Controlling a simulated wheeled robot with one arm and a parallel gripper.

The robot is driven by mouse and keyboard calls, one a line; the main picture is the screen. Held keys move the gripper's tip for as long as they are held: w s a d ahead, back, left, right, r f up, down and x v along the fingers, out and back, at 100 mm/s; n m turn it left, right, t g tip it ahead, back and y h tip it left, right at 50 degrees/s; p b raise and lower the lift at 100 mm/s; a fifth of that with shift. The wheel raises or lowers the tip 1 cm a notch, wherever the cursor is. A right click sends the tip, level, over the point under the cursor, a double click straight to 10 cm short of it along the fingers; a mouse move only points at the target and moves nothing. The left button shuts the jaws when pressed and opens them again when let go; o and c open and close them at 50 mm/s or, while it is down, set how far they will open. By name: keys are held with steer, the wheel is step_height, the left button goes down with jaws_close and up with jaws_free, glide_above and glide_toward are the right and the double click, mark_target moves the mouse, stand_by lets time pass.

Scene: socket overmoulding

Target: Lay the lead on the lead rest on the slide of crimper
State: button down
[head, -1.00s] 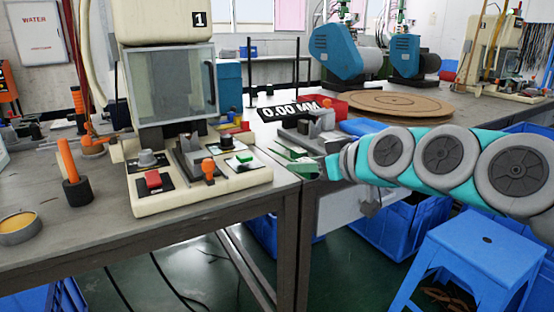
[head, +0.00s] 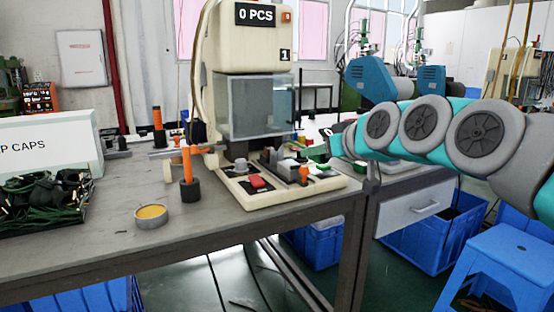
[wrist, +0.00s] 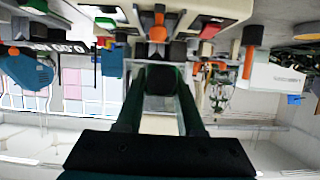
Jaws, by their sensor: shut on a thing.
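The crimper (head: 258,110) is a cream machine marked 1, with a clear guard and a cream base on the bench. Its slide (head: 285,165) is a dark metal block low in front of the guard, beside an orange knob (head: 304,173). I cannot make out the lead rest separately. My gripper (head: 313,158) is at the right of the crimper's base. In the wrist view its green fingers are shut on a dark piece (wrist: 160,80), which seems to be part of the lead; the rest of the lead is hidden. The orange knob (wrist: 158,28) lies beyond the fingertips there.
Left of the crimper stand an orange-handled tool (head: 187,165) and a round tin (head: 152,215). A white box (head: 50,145) stands behind a heap of dark green leads (head: 45,200) at far left. A blue stool (head: 490,260) and blue crates (head: 425,240) are below right.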

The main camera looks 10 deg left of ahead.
steer(key=p, duration=0.1)
glide_above(290, 164)
steer(key=shift+f, duration=2.4)
steer(key=shift+f, duration=0.15)
steer(key=c, duration=0.5)
jaws_free()
